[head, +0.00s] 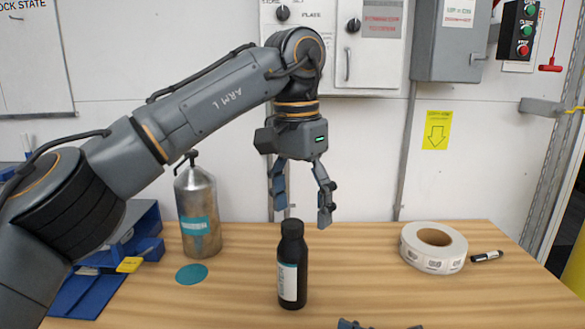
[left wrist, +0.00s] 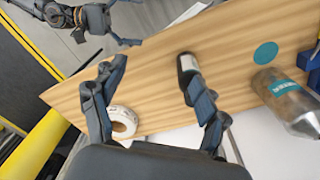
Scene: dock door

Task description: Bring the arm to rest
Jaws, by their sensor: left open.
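My left gripper (head: 303,203) hangs open and empty, pointing down, above and just behind the black bottle in the head view. In the left wrist view its two fingers (left wrist: 155,100) stand apart with nothing between them.
A silver cylinder (head: 198,213) stands at the left beside a teal disc (head: 192,274) and blue bins (head: 140,232). A label roll (head: 433,248) and a black marker (head: 487,256) lie at the right. The wall with grey boxes (head: 452,40) rises behind. The table's front right is clear.

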